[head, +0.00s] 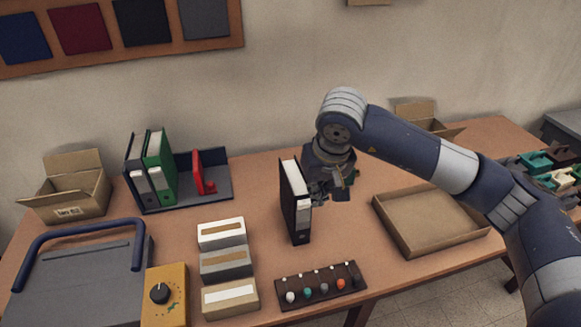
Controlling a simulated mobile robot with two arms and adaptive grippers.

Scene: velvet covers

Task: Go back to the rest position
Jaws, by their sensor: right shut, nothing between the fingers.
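My right gripper (321,190) is shut and empty. Its arm comes in from the right, and the gripper hangs just right of a black binder (302,222) that stands upright on the table (370,280). I cannot tell whether the fingers touch the binder. My left gripper is not in view.
Binders (160,165) stand in a dark rack (222,187) at the back left. An open cardboard tray (405,240) lies under my right arm. A dark strip with colored knobs (345,275), stacked boxes (225,262), a yellow dial box (165,310) and a grey press (75,275) fill the front.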

